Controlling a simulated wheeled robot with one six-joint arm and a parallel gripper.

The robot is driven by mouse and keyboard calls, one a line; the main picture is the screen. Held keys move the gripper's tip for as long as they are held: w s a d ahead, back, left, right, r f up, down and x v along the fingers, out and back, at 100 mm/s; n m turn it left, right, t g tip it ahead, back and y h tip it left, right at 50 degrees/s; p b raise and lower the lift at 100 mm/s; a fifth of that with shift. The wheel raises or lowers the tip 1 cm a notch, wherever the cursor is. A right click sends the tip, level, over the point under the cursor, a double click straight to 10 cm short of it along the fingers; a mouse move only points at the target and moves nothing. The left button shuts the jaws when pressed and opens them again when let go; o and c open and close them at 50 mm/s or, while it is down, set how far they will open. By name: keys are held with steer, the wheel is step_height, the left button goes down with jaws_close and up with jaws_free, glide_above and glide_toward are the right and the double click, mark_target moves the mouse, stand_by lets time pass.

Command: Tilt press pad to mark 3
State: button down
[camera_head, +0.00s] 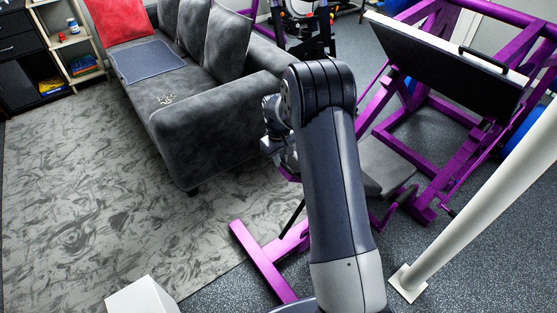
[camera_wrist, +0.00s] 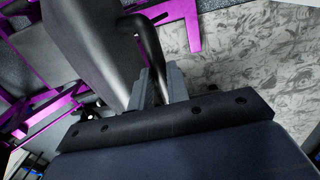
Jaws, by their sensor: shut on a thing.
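The press machine has a purple frame (camera_head: 430,205). A grey pad (camera_head: 385,165) sits low on it, right of my arm. In the wrist view a grey pad with a dark side (camera_wrist: 90,45) stands beside my fingers. My gripper (camera_wrist: 156,80) is shut on a black bar-like handle (camera_wrist: 146,38) beside that pad. In the head view my arm hides most of the gripper and the handle. A number scale or mark 3 cannot be made out in either view.
A large black plate with a white edge (camera_head: 450,65) leans on the frame at upper right. A white post (camera_head: 490,195) rises at right. A grey sofa (camera_head: 210,100) stands left. A white box (camera_head: 142,297) is at the bottom. Patterned floor (camera_head: 90,190) is open at left.

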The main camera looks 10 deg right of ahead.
steer(key=c, duration=1.4)
jaws_free()
steer(key=shift+o, duration=0.2)
step_height(320, 180, up, 11)
steer(key=shift+s+a+f, duration=0.15)
steer(key=shift+a, duration=0.25)
steer(key=shift+f, duration=0.1)
steer(key=f, duration=1)
steer(key=shift+d+f, duration=0.35)
steer(key=shift+f, duration=0.05)
steer(key=shift+s+a+r, duration=0.1)
steer(key=shift+a+r, duration=0.35)
steer(key=shift+a, duration=0.1)
